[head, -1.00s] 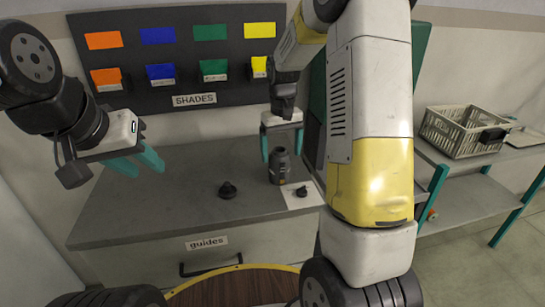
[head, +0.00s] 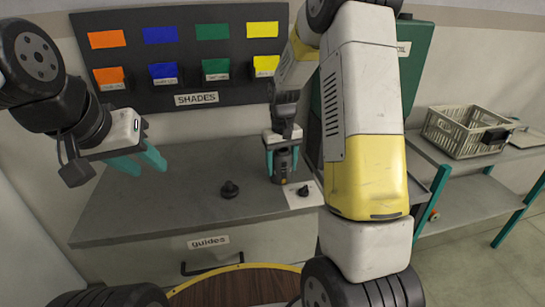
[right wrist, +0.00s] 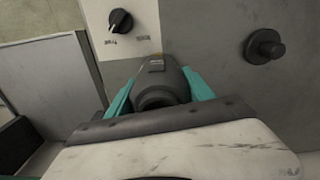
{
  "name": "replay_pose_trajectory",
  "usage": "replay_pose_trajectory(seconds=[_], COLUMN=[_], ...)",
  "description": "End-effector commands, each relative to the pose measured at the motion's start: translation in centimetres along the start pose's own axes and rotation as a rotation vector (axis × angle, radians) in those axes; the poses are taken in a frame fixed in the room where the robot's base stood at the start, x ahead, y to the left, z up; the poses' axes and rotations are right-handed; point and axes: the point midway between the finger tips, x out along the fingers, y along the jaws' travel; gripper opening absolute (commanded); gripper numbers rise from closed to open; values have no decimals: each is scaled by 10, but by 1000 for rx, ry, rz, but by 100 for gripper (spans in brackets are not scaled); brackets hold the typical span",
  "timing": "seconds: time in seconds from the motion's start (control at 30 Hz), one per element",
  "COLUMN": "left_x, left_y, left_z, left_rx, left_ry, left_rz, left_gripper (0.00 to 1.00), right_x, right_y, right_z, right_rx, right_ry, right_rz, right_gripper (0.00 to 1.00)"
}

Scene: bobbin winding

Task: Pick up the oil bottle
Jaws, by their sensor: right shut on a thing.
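The oil bottle (head: 281,171), a dark grey, bottle-shaped thing, stands upright on the grey bench. My right gripper (head: 282,158) is over it from above, with its teal fingers on both sides of its upper part. In the right wrist view the fingers are shut on the bottle (right wrist: 158,75), one on each side of the dark body. Its lower end in the head view appears to be at bench height; I cannot tell whether it touches. My left gripper (head: 150,164) is open and empty in the air at the left.
A black round knob (head: 229,189) stands on the bench left of the bottle. A dial on a white card (head: 304,194) lies close to its right. A shades board (head: 187,97) is on the wall behind. A crate (head: 464,131) stands on the right shelf. The bench's left part is clear.

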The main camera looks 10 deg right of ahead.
Motion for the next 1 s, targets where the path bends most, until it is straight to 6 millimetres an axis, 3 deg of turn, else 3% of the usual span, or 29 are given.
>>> replay_pose_trajectory(seconds=[0.03,0.1,0.43,0.73,1.0], left_x=[0,0,0,0,0], left_y=[0,0,0,0,0], left_z=[0,0,0,0,0], left_rx=[0,0,0,0,0], left_ry=[0,0,0,0,0], left_rz=[0,0,0,0,0], left_gripper=[36,36,36,36,36], right_x=[0,-1,-5,-39,-43], right_y=[0,0,0,-1,-43], right_z=[0,0,0,0,54], right_rx=[0,0,0,-1,-5], right_ry=[0,1,2,4,2], right_rz=[0,0,0,0,-1], right_gripper=[16,6,6,6,6])
